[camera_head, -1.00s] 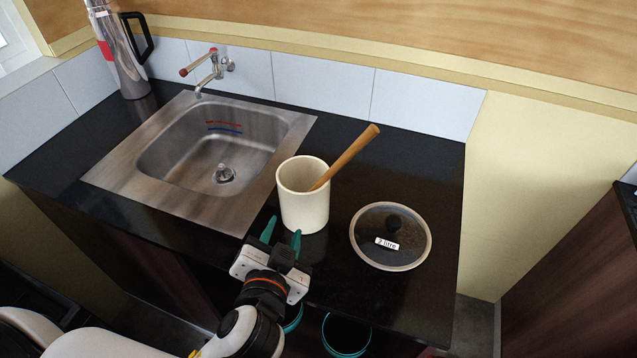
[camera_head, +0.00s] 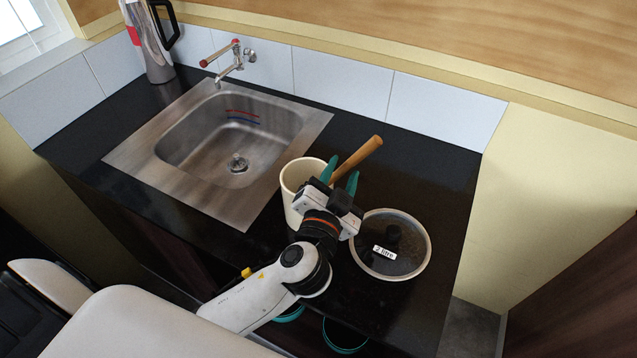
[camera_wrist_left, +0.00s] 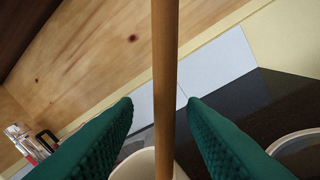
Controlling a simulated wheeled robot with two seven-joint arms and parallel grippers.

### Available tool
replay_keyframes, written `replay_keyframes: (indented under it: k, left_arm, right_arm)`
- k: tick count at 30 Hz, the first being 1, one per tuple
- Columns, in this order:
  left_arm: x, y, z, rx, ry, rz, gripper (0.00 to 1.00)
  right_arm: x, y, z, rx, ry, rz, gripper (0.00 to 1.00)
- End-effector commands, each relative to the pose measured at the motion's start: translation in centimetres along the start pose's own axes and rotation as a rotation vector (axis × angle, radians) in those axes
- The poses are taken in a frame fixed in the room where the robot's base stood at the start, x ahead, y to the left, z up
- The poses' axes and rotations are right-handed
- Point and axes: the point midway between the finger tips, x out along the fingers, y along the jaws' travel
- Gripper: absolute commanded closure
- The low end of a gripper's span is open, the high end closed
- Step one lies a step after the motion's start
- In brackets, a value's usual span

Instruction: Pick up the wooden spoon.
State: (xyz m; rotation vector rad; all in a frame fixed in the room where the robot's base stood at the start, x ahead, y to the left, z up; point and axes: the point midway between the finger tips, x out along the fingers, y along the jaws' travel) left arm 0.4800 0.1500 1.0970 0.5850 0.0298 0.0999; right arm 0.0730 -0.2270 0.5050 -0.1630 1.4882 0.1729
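The wooden spoon (camera_head: 362,156) leans in a cream crock (camera_head: 291,190), its handle sticking up to the right. My left gripper (camera_head: 342,172) is at the crock's right rim, close to the handle. In the left wrist view the spoon handle (camera_wrist_left: 165,80) runs upright between the two green fingers (camera_wrist_left: 158,108), with a gap on each side. The left gripper is open and holds nothing. The spoon's lower end is hidden in the crock. My right gripper is not in view.
A glass pot lid (camera_head: 392,245) lies on the black counter (camera_head: 430,190) right of the crock. A steel sink (camera_head: 225,140) with a tap (camera_head: 226,62) is to the left. A steel flask (camera_head: 150,45) stands at the back left.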

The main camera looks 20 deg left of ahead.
Motion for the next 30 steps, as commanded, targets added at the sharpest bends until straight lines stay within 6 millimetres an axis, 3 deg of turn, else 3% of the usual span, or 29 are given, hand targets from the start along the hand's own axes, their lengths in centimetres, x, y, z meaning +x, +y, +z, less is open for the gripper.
replay_keyframes:
  k: [6,14,21,30]
  left_arm:
    - [2.7,0.1,0.1,0.001,0.0,0.0,0.62]
    - [3.0,0.0,-0.1,0.0,0.001,0.0,0.62]
    - [3.0,0.0,0.0,0.0,0.001,0.0,1.0]
    - [3.0,0.2,0.1,0.001,0.0,0.001,1.0]
  right_arm:
    - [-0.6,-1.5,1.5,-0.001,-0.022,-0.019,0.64]
    - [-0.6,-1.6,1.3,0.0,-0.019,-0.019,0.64]
    - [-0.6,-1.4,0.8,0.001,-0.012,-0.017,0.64]
    - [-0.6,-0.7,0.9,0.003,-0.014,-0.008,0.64]
